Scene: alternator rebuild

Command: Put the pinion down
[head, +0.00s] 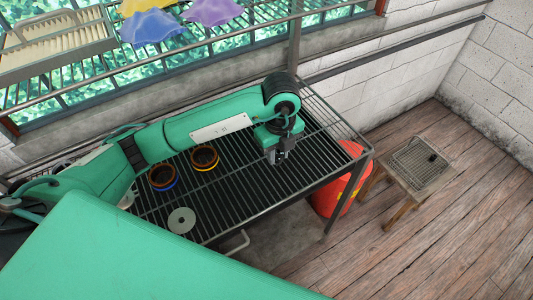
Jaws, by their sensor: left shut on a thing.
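My left gripper (280,157) points down over the right part of the black slatted rack table (225,208). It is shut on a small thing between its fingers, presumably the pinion. The pinion itself is too small and too hidden by the fingers to make out. I cannot tell whether it touches the slats. My right gripper does not show in the head view.
Two dark round cups with coloured rings, one blue-based (162,185) and one orange-rimmed (205,167), and a grey disc with a hole (181,220) occupy the table's left. A red container (332,197) stands below its right end. A wooden stool (422,165) stands farther right.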

